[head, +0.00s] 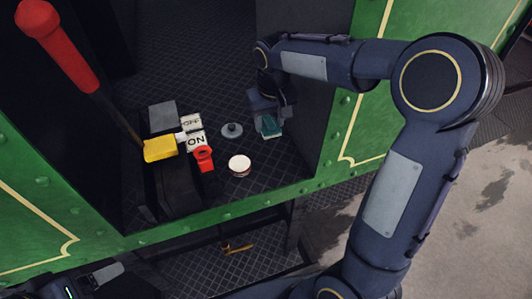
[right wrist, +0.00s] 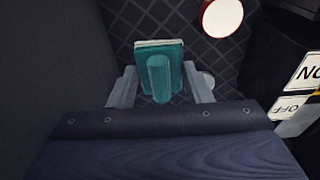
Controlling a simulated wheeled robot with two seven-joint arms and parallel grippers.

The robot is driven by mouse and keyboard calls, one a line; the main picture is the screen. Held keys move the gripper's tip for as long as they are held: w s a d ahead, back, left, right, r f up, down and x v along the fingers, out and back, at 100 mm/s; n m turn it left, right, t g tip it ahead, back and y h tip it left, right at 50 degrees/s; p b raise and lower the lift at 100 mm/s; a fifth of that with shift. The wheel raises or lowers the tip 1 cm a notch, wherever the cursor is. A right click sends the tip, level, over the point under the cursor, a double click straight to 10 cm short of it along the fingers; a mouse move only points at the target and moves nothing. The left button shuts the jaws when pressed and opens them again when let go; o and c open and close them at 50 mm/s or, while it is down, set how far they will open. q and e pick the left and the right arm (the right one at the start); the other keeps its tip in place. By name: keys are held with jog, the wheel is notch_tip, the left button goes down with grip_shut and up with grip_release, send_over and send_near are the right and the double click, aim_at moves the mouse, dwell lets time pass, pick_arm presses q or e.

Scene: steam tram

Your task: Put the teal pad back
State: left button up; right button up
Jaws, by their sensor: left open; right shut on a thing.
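The teal pad (head: 269,127) is on the right side of the dark ledge in the head view, below my right gripper (head: 268,108). The right wrist view shows it as a flat teal block (right wrist: 172,49) with a pale edge and a round teal grip. The fingers of my right gripper (right wrist: 160,84) stand on both sides of that grip, shut on it. Whether the pad touches the ledge I cannot tell. My left gripper (head: 104,275) is open and empty at the lower left, partly cut off by the frame edge.
A grey knobbed disc (head: 232,130) and a white round piece with a red rim (head: 239,165) stand left of the pad. A green riveted wall (head: 330,172) borders the ledge.

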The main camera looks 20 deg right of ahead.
aim_at(269, 154)
notch_tip(269, 154, down, 10)
jog(key=shift+r, duration=0.1)
dwell(0.4)
jog(key=o, duration=0.9)
jog(key=r, duration=0.4)
jog(key=s+r, duration=0.1)
jog(key=r, duration=0.7)
jog(key=shift+s, duration=0.25)
jog(key=shift+f, duration=0.1)
